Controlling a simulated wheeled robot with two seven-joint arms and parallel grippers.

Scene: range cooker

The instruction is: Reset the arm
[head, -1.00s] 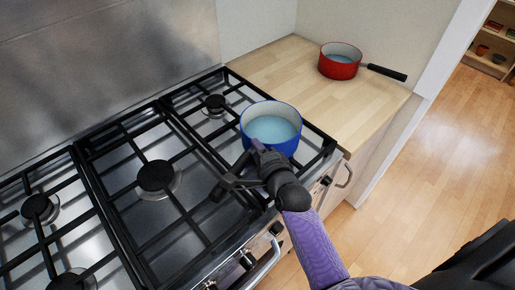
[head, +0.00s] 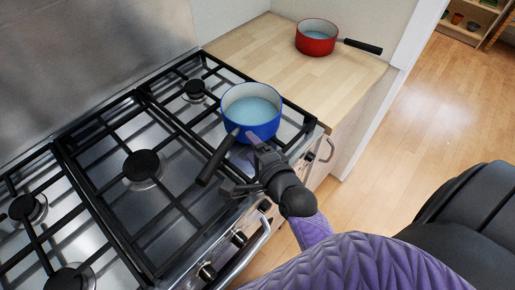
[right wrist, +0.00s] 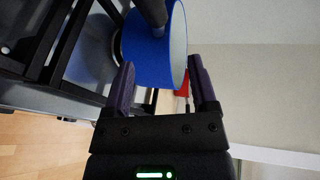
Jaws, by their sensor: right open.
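My right gripper (head: 245,163) is open beside the blue pot (head: 252,112), just in front of it and to the right of its dark handle (head: 217,160). The blue pot stands on the front right of the hob and holds a pale blue liquid. In the right wrist view the two purple-grey fingers (right wrist: 163,90) are spread apart with nothing between them, and the blue pot (right wrist: 155,50) shows just beyond them. I cannot tell whether a finger touches the pot. My left gripper is not in view.
The gas hob has black grates (head: 195,190) and several burners. A red pan (head: 316,38) with pale liquid stands on the wooden counter (head: 262,62), its black handle pointing right. Knobs and an oven rail (head: 248,250) line the cooker's front. Open floor lies to the right.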

